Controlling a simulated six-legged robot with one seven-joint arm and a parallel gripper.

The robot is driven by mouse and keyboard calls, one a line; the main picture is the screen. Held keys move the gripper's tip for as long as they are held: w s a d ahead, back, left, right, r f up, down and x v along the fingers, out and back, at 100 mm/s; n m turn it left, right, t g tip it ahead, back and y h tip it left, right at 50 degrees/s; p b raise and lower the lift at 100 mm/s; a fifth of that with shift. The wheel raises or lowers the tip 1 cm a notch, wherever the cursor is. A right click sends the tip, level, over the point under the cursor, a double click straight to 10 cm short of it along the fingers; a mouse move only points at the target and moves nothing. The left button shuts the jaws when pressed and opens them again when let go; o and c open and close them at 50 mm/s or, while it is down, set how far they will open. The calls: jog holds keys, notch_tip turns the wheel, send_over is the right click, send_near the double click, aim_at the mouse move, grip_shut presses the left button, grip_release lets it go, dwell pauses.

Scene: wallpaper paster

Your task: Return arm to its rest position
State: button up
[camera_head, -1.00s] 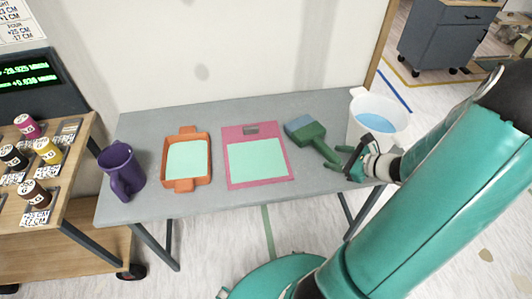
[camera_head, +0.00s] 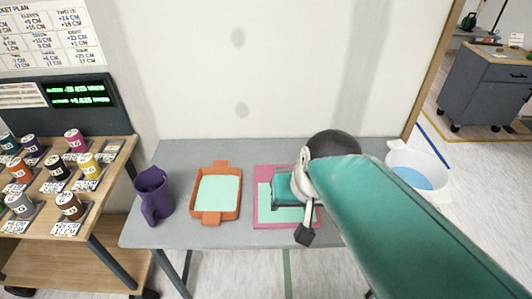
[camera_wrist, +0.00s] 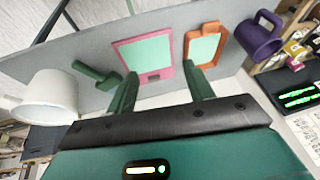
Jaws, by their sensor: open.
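My gripper (camera_wrist: 162,90) shows two green fingers spread apart in the wrist view, with nothing between them. My arm (camera_head: 390,220) is raised and folded over the table in the head view, covering part of the pink tray. The gripper's fingers are not clear there. The green brush (camera_wrist: 97,76) lies on the grey table in the wrist view, clear of the fingers; my arm hides it in the head view.
The grey table (camera_head: 220,150) holds a purple mug (camera_head: 154,194), an orange tray (camera_head: 216,192), a pink tray (camera_head: 262,178) and a white bucket (camera_head: 418,168). A wooden shelf (camera_head: 105,200) with several spools stands left. A white wall (camera_head: 250,70) rises behind.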

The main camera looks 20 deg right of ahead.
jog(key=r+n, duration=0.1)
jog(key=s+r, duration=0.1)
jog(key=a+n+t, duration=0.1)
jog(key=shift+s+a+r+n+h, duration=0.1)
jog(key=shift+s+r+n+h, duration=0.2)
jog(key=shift+r, duration=0.1)
dwell(0.9)
